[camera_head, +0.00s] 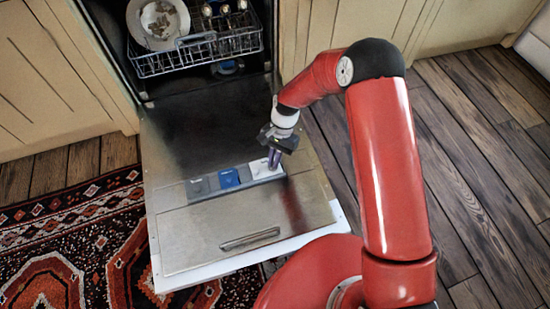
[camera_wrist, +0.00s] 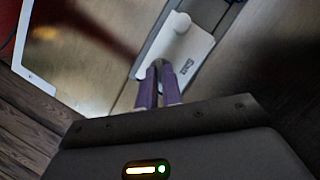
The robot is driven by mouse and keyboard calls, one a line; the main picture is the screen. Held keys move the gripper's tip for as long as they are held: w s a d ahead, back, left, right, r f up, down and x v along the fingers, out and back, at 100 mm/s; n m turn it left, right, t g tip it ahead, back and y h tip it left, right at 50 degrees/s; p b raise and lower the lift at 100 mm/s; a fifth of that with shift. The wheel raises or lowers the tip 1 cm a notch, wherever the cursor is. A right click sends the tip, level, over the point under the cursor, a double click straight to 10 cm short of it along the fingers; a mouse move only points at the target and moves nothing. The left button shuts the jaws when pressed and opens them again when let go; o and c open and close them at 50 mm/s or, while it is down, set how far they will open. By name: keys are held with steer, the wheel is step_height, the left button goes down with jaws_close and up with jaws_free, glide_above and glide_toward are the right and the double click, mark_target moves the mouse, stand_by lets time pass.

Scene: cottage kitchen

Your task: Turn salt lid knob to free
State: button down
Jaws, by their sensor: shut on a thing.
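The white salt lid (camera_head: 262,169) is at the right end of a row of dispenser lids on the lowered dishwasher door. It shows in the wrist view as a white plate (camera_wrist: 198,48) with small dark print and a round white raised piece (camera_wrist: 180,22). My gripper (camera_head: 273,160) reaches down to the lid from above. In the wrist view its purple fingers (camera_wrist: 160,66) meet at the near part of the lid and are shut on its knob. The fingers hide most of that knob, and I cannot tell its angle.
A blue lid (camera_head: 229,178) and a grey lid (camera_head: 198,187) lie left of the salt lid. The open dishwasher door (camera_head: 185,240) has a handle near its front edge. A rack (camera_head: 200,55) with a plate stands inside. A patterned rug (camera_head: 60,240) lies at left; wooden floor is clear at right.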

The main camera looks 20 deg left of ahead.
steer(key=n, duration=0.1)
steer(key=n+h, duration=0.1)
steer(key=n, duration=0.2)
steer(key=shift+a+n+h, duration=0.25)
steer(key=shift+n+h, duration=0.05)
steer(key=shift+s+a+n+t+h, duration=0.1)
steer(key=shift+n+t+h, duration=0.25)
steer(key=shift+n, duration=0.8)
steer(key=shift+a+n+t+h, duration=0.15)
steer(key=shift+n+h, duration=0.3)
steer(key=shift+n, duration=0.7)
steer(key=shift+d, duration=0.1)
steer(key=c, duration=1.6)
jaws_free()
steer(key=shift+o, duration=0.2)
steer(key=v, duration=0.7)
steer(key=shift+r+p, duration=0.35)
steer(key=shift+p, duration=0.05)
